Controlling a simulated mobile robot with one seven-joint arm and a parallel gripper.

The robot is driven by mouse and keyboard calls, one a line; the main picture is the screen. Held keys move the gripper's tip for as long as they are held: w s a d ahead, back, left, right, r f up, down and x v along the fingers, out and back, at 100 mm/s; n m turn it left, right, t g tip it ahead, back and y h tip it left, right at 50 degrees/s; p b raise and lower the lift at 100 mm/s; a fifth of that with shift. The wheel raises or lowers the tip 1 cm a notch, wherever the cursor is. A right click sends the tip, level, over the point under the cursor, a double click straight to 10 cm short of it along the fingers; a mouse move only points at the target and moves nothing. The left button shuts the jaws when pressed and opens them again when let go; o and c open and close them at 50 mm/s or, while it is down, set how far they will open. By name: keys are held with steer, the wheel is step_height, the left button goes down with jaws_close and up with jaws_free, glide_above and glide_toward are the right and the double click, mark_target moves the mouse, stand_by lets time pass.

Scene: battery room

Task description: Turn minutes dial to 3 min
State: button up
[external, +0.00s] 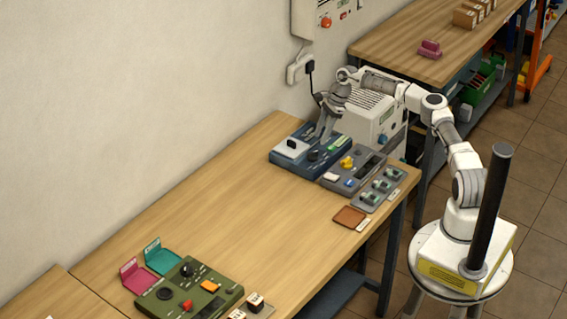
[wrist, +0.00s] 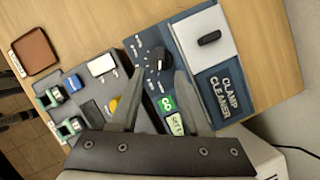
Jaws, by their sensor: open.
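The blue clamp cleaner panel (external: 276,154) stands at the back right of the wooden bench; it also shows in the wrist view (wrist: 240,102). Its black dial (wrist: 158,58) has a ring of small white marks, too small to read. I cannot tell its exact setting. My gripper (wrist: 159,71) is open, with one finger on each side of the dial's near side and nothing clearly held. In the external view my gripper (external: 323,134) reaches down over the panel beside the dial (external: 314,155). Whether the fingers touch the dial is unclear.
A grey panel (wrist: 90,84) with yellow, white and blue controls adjoins it, with green-topped modules beyond. The white machine (external: 372,119) stands close behind my gripper. A brown tray (external: 350,216) lies in front. A green panel (external: 225,297) stands far left; the bench between is clear.

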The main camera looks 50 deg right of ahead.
mark_target(313, 152)
steer(key=x, duration=0.6)
jaws_close()
